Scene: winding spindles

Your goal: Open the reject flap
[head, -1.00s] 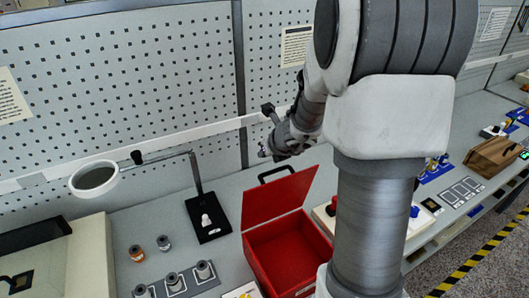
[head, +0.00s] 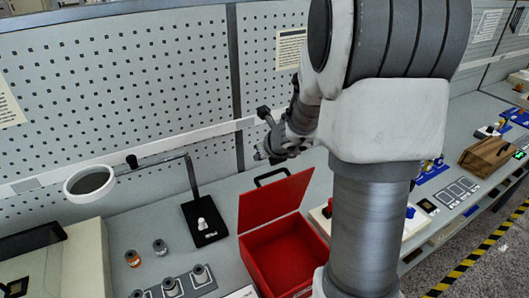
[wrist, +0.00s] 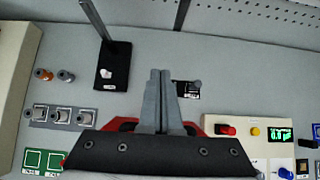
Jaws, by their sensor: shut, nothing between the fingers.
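The red reject box (head: 309,243) stands on the bench with its inside showing. Its red flap (head: 268,209) is raised and tilted up at the back left of the opening. A black handle (head: 271,175) shows behind the flap's upper edge. My gripper (head: 259,155) is above and behind the raised flap, apart from it in the picture. In the wrist view my gripper (wrist: 159,74) is shut and empty, its two fingers together. There, only small red parts of the box (wrist: 124,125) show beside the fingers; the rest is hidden behind my gripper.
A magnifier lamp (head: 91,183) on a black base (head: 205,222) stands left of the box. Several spools (head: 171,286) sit at the front left. A control box with a red button (wrist: 228,130) is to the right. A pegboard wall (head: 120,90) rises behind.

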